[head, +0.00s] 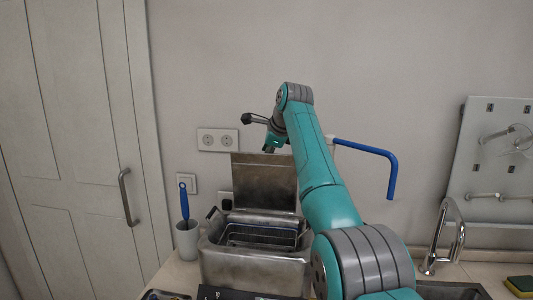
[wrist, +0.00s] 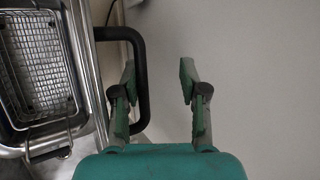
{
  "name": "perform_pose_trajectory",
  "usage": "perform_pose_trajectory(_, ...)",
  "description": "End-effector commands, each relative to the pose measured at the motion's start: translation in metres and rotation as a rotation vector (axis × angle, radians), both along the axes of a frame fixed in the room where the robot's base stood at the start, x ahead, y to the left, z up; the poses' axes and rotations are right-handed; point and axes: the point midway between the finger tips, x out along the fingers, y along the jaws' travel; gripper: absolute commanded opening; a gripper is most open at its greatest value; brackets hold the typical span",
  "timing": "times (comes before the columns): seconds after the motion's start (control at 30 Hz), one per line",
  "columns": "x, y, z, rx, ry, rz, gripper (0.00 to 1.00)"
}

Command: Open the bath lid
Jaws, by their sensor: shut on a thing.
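The bath lid (head: 264,183) stands upright at the back of the metal bath (head: 252,272), which is open with a wire basket inside. My gripper (head: 272,147) is at the lid's top edge in the head view, where its fingers are small and partly hidden. In the wrist view my gripper (wrist: 157,82) has its two fingers apart, with the black lid handle (wrist: 140,80) against the inner side of the left finger. The wire basket (wrist: 38,65) lies to the left there.
A cup (head: 187,240) with a blue-handled brush stands left of the bath. Wall sockets (head: 218,140) are behind. A blue bent rod (head: 368,147) shows right of my arm, and a tap (head: 440,238) stands farther right. A sponge (head: 521,285) lies at the right.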

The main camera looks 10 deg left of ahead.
Motion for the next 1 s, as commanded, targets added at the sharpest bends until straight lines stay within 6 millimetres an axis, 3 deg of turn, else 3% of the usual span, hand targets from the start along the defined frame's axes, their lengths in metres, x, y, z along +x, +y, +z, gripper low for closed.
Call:
perform_pose_trajectory(0.03, 0.002, -0.004, -0.017, -0.010, 0.019, -0.007, 0.36)
perform_pose_trajectory(0.47, -0.001, -0.003, -0.011, -0.007, 0.017, -0.002, 0.36)
perform_pose_trajectory(0.67, -0.012, -0.011, 0.010, -0.004, 0.011, -0.002, 0.36)
perform_pose_trajectory(1.0, -0.046, -0.037, 0.065, -0.004, 0.004, -0.005, 0.36)
